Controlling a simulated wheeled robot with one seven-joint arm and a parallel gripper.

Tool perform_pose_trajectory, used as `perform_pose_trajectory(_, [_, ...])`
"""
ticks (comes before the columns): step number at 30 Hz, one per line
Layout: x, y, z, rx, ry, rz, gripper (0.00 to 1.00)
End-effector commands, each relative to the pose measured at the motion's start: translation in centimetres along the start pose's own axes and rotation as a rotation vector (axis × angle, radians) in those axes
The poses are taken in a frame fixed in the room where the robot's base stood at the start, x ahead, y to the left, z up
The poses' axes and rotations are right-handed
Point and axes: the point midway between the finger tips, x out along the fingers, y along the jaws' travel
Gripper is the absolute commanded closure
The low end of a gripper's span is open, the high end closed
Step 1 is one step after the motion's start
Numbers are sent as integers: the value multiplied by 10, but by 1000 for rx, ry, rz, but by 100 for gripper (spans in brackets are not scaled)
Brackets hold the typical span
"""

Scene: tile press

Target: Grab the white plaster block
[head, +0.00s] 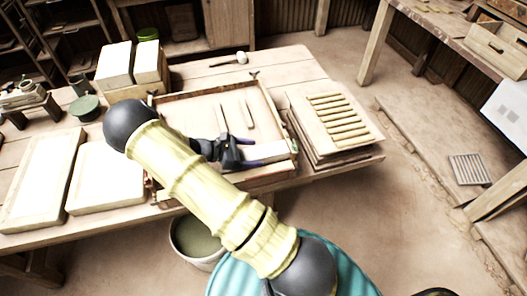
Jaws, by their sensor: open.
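My gripper (236,150), dark with purple parts, is over the front right of a shallow wooden tray (268,103). It is open, beside a long pale block (268,151) at the tray's front right; I cannot tell whether they touch. Two upright white blocks stand at the back left: a left one (114,66) and a right one (148,62). Two flat whitish slabs lie on the left of the table: a long one (42,181) and a squarer one (106,177). Which of these is the plaster block is unclear. My arm hides part of the tray.
A stack of boards (358,138) with several yellowish strips is right of the tray. A mallet (240,58) lies behind it. A bucket (197,240) stands below the table's front edge.

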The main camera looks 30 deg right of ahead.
Motion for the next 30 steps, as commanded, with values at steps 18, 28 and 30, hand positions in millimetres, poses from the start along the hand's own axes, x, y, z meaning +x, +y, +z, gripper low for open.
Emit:
perform_pose_trajectory(18, [14,0,-1,0,1,2,23])
perform_pose_trajectory(28, [14,0,-1,0,0,2,76])
perform_pose_trajectory(30, [14,1,0,0,-1,2,85])
